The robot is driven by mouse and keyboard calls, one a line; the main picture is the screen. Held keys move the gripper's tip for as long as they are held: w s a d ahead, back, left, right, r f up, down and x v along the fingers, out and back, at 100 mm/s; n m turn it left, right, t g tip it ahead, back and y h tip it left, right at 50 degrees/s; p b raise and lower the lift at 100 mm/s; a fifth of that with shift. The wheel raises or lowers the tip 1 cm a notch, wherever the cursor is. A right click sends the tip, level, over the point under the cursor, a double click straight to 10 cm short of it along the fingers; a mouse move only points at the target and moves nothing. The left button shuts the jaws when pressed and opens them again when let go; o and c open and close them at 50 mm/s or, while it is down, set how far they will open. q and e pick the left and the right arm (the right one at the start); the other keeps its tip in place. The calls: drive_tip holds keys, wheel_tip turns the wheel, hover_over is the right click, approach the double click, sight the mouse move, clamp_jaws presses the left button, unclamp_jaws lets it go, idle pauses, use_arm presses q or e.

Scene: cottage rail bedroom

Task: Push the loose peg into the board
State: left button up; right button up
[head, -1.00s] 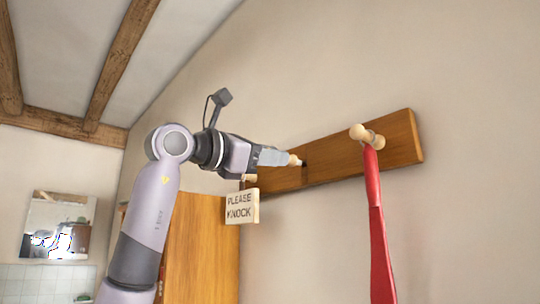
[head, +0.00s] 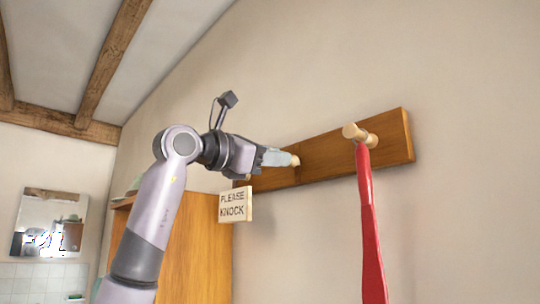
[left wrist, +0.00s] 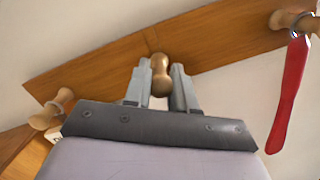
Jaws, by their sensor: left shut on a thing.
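The wooden board (head: 330,155) is fixed on the wall at a slant in the head view. It also crosses the left wrist view (left wrist: 90,68). My left gripper (head: 283,158) is at the board's middle, shut on the loose wooden peg (head: 295,161). In the left wrist view, the peg (left wrist: 160,72) stands between the two fingers (left wrist: 160,86), its far end against or close to the board. The hole is hidden, and I cannot tell how deep the peg sits. My right gripper is not in view.
A right-hand peg (head: 358,134) carries a long red hanging thing (head: 369,220). A "PLEASE KNOCK" sign (head: 235,205) hangs below the board's left end, near my left wrist. A wooden cabinet (head: 195,250) stands behind my arm. The wall above the board is clear.

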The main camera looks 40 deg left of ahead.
use_arm(q)
drive_tip(key=shift+w, duration=0.35)
drive_tip(key=o, duration=0.9)
drive_tip(key=shift+s+a+f+b, duration=0.15)
drive_tip(key=shift+s+b, duration=0.2)
drive_tip(key=shift+s, duration=0.8)
drive_tip(key=shift+s+a+f+b, duration=0.1)
drive_tip(key=shift+s+a+b, duration=0.2)
drive_tip(key=shift+s, duration=0.9)
drive_tip(key=shift+s+a+f+b, duration=0.15)
drive_tip(key=shift+s+b, duration=0.25)
drive_tip(key=shift+s, duration=0.75)
drive_tip(key=shift+d, duration=0.1)
